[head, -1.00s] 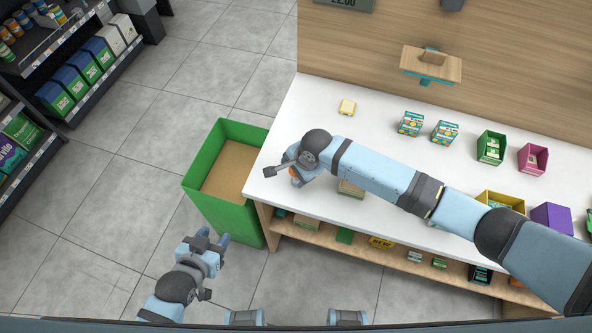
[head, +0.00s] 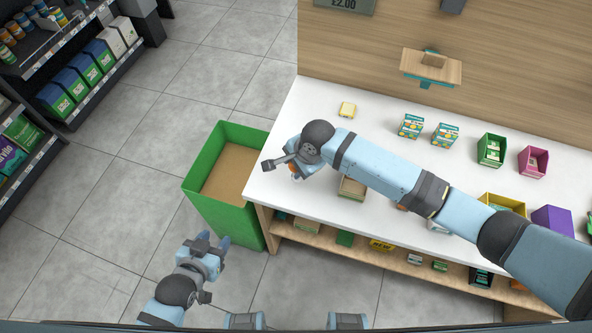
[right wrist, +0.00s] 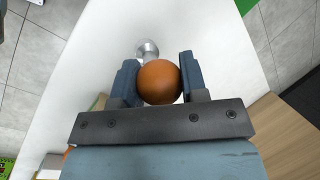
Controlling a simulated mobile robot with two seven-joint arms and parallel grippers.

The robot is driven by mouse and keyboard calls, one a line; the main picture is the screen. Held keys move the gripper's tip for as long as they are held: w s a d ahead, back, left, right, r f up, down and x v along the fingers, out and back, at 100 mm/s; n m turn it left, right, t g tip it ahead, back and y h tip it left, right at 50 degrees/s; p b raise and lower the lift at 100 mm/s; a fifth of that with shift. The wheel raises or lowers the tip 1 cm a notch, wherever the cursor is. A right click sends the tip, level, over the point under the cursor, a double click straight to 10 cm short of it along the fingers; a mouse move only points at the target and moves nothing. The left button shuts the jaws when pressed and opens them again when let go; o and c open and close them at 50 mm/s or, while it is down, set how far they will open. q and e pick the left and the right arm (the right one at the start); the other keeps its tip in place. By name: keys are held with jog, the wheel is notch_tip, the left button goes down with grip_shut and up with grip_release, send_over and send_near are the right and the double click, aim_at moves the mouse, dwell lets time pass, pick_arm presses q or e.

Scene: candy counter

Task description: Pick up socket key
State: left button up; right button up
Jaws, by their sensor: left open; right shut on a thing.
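The socket key (right wrist: 160,83) shows in the right wrist view as a round orange-brown knob with a short metal end (right wrist: 148,49) beyond it. My right gripper (right wrist: 157,74) is shut on the knob, one finger on each side. In the head view, my right gripper (head: 294,172) is over the left end of the white counter (head: 385,92), with a bit of orange at its tips. The rest of the key is hidden there by the gripper. My left gripper (head: 223,243) is open and empty, low over the floor beside the green bin.
A green open bin (head: 236,221) stands against the counter's left end. A tan box (head: 352,187) is under my right arm. The counter's back left is mostly clear.

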notch_tip(320, 180, up, 16)
jog(key=shift+b, duration=0.3)
